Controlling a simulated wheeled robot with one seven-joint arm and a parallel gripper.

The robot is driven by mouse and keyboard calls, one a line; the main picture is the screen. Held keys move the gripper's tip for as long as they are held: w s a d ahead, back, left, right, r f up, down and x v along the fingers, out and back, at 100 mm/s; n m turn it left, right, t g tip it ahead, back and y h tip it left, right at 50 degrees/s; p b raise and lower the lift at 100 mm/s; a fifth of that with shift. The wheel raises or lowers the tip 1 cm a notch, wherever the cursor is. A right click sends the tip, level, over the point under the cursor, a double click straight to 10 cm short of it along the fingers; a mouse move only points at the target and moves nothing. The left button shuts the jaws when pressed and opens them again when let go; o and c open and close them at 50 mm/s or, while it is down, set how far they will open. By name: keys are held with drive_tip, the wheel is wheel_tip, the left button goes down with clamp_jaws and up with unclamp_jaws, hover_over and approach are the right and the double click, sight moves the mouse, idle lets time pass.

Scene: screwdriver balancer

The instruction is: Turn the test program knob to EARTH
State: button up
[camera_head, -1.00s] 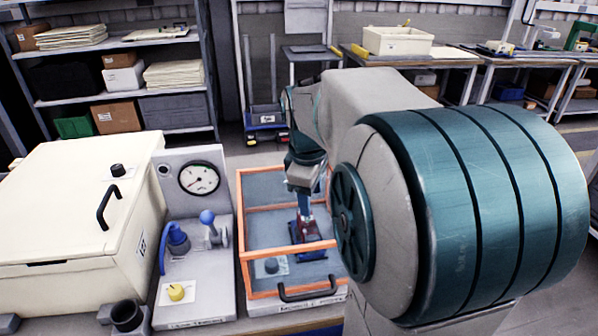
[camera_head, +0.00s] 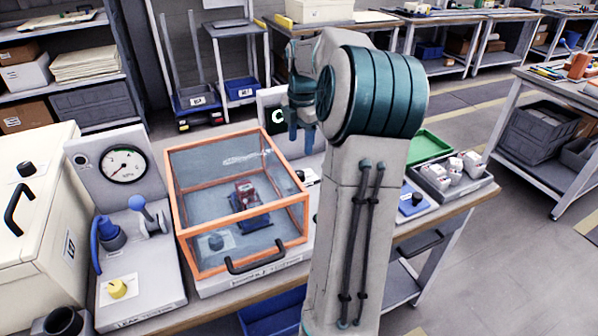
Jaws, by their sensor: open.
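My gripper (camera_head: 301,138) points down with its blue fingers apart and nothing visible between them. It is in front of an upright pale panel with a dark display (camera_head: 277,117) bearing a green symbol, beyond the orange-framed clear box (camera_head: 205,148). A small dark part (camera_head: 307,177) shows at the base of this panel, partly hidden by my arm; I cannot tell whether it is the test program knob. No EARTH label is readable. My arm hides much of this station.
The clear box holds a red device (camera_head: 243,190) on a blue base. To its left stand a gauge panel (camera_head: 124,166) and a cream chest (camera_head: 40,230). A grey tray (camera_head: 430,188) with white items and a blue pad (camera_head: 412,207) lie right of my arm.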

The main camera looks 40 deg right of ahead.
sight(299, 173)
drive_tip(key=f, duration=0.7)
drive_tip(key=f+b, duration=0.1)
drive_tip(key=f, duration=0.3)
drive_tip(key=shift+w, duration=0.3)
drive_tip(key=c, duration=1)
